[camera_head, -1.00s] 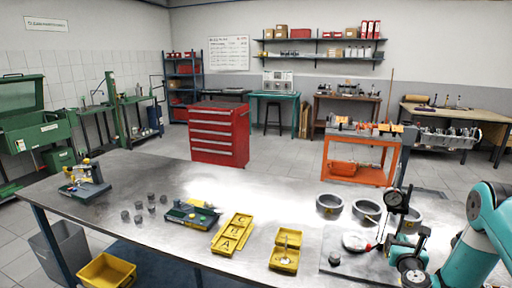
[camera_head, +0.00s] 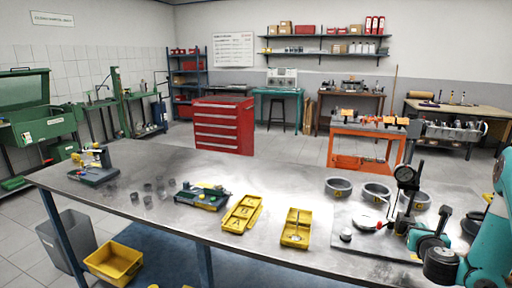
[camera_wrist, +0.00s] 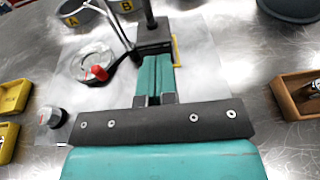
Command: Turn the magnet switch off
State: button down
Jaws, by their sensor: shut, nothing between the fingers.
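I cannot tell which part is the magnet switch. My gripper (camera_wrist: 158,62) is shut and empty, its teal fingers pointing at the base's near face. I cannot tell whether they touch it. The gripper also shows in the head view (camera_head: 420,238), right of the post's foot.
A small dark knob-like cylinder (camera_wrist: 51,116) sits on the plate's left. Yellow trays (camera_head: 296,228) lie to the left. A brown open box (camera_wrist: 297,96) lies right of my gripper. Bare table (camera_wrist: 245,75) shows between.

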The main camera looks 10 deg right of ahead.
jog(key=shift+r+p+x, duration=0.2)
jog(key=shift+p+x, duration=0.8)
jog(key=shift+p, duration=1.95)
jog(key=shift+r+p+x, duration=0.2)
jog(key=shift+p+x, duration=0.8)
jog(key=shift+p, duration=1.95)
jog(key=shift+w+d+f+b, duration=0.15)
jog(key=shift+w+f+b, duration=0.35)
jog(key=shift+f, duration=0.05)
jog(key=shift+w+d, duration=0.25)
jog(key=shift+a+f+b, duration=0.2)
jog(key=shift+f+b, duration=0.15)
jog(key=shift+f, duration=0.2)
